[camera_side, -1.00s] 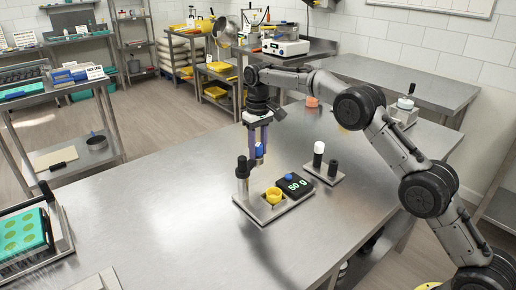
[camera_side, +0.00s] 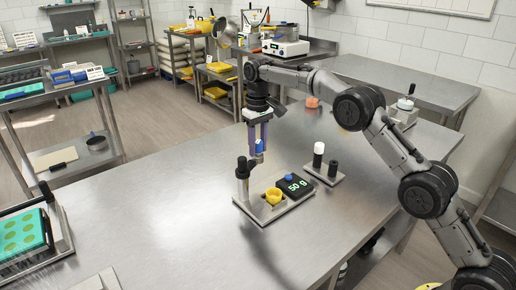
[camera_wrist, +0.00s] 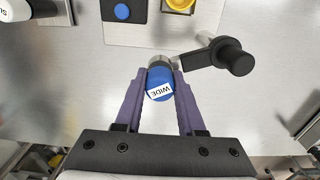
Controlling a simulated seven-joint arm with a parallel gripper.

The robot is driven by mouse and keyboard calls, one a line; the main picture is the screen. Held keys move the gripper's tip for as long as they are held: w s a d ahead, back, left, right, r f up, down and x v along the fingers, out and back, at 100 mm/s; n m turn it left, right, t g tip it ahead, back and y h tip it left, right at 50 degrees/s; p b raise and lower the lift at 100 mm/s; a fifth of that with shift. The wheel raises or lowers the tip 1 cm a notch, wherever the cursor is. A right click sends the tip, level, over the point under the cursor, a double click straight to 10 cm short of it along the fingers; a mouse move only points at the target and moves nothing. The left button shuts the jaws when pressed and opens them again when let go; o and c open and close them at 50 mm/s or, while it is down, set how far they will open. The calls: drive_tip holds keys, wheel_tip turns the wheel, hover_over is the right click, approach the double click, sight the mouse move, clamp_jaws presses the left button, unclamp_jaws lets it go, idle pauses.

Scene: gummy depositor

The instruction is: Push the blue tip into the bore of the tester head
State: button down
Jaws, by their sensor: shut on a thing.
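My gripper (camera_wrist: 160,85) is shut on the blue tip (camera_wrist: 160,90), which bears a white label reading WIDE. In the side view my gripper (camera_side: 259,147) hangs above the back of the tester's plate, with the blue tip (camera_side: 259,146) between its purple fingers. The tester's black-topped post (camera_side: 243,170) stands just left of and below the fingers. In the wrist view a black arm (camera_wrist: 202,58) runs from the post's black knob (camera_wrist: 236,58) to beside a silver round part (camera_wrist: 160,61) at the tip's end. I cannot tell whether the tip touches the head; the bore is hidden.
The tester's plate (camera_side: 262,217) carries a yellow cup (camera_side: 273,195) and a black scale (camera_side: 295,186) reading 50 g with a blue button. A small stand (camera_side: 324,175) with a white-topped and a black post is to the right.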

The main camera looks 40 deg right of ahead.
drive_tip(key=shift+r, duration=2.2)
drive_tip(key=shift+f, duration=0.1)
drive_tip(key=shift+f, duration=2.85)
drive_tip(key=shift+r, duration=0.1)
drive_tip(key=shift+d+f, duration=0.1)
drive_tip(key=shift+f, duration=0.1)
idle(0.7)
drive_tip(key=shift+r, duration=3.05)
